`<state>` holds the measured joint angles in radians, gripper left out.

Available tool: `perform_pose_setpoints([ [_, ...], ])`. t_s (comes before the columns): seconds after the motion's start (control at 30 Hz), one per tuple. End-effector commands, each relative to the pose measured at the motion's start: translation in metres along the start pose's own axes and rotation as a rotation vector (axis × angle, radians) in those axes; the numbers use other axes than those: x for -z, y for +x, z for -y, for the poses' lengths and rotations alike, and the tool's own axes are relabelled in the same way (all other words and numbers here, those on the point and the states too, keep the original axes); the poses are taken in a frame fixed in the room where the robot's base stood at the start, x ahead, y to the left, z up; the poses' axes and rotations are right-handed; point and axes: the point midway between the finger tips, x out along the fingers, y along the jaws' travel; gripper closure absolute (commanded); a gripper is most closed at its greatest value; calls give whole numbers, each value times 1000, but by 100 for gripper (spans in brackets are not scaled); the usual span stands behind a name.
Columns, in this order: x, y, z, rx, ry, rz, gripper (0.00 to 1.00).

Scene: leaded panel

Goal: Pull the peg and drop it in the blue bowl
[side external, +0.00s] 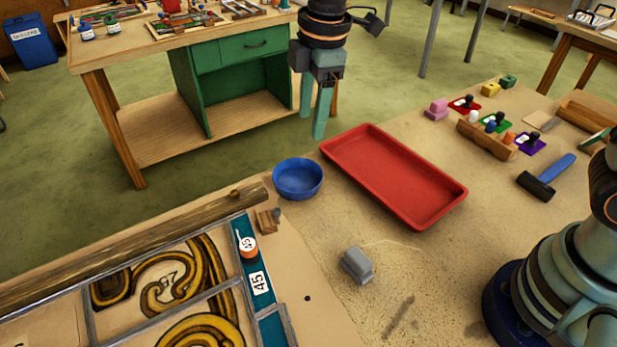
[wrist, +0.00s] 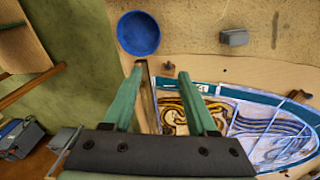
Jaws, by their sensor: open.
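The blue bowl (side external: 297,180) stands on the tan table beside the red tray and looks empty; it also shows in the wrist view (wrist: 138,35).
The red tray (side external: 393,176) is empty. A small wooden block with a grey knob (side external: 268,219) sits between bowl and panel. A grey block (side external: 356,265) lies in front, with bare table around it. A hammer (side external: 547,178) and several stamps lie at the right.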

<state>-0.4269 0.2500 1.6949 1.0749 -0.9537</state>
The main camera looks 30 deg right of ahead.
Motion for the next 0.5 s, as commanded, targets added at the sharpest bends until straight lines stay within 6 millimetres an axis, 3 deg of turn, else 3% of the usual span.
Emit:
perform_pose_setpoints([
  [0.03,16,14,2,27,-89,14,42],
  [0.2,53,47,9,84,-323,38,42],
  [0.33,67,61,14,106,-422,45,42],
  [0.5,71,70,16,116,-456,48,42],
])
